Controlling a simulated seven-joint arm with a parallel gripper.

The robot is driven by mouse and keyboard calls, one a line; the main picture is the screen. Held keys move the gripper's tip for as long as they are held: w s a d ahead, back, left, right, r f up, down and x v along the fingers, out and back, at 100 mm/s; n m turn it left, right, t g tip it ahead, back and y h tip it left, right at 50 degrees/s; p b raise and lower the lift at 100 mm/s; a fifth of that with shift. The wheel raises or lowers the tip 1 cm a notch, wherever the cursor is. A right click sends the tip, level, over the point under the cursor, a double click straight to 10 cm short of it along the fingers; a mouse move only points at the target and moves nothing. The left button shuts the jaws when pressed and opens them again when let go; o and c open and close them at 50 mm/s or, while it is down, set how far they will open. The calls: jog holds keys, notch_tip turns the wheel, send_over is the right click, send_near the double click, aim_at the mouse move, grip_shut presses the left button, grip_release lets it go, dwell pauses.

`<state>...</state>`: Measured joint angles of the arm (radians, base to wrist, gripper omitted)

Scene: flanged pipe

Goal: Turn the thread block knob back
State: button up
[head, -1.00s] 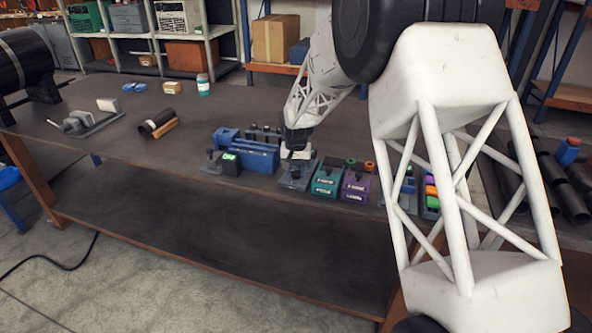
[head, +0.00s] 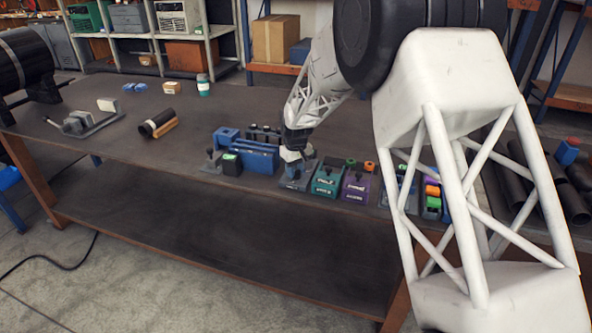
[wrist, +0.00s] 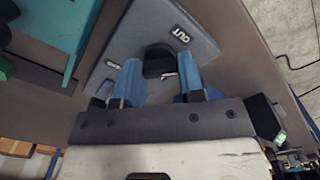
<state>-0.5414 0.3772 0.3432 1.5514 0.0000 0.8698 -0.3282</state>
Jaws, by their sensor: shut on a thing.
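The thread block (head: 296,180) is a grey-blue block near the front edge of the bench in the head view. In the wrist view, the block (wrist: 205,47) has an "OUT" label and a second, smaller label that I cannot read clearly. Its black knob (wrist: 158,56) stands up between the blue fingers. My gripper (wrist: 159,80) is shut on the knob, with one finger on each side. In the head view my gripper (head: 296,156) is over the block and hides the knob.
A teal block (head: 326,180) and a purple block (head: 357,187) stand close to the right of the thread block. A blue fixture (head: 256,156) and a dark block with a green top (head: 229,165) stand to the left. The bench's front edge is close.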

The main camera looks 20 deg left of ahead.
aim_at(296, 171)
dwell(0.3)
jog(key=o, duration=0.9)
jog(key=shift+o, duration=0.2)
jog(key=shift+r, duration=0.15)
jog(key=shift+r, duration=3.8)
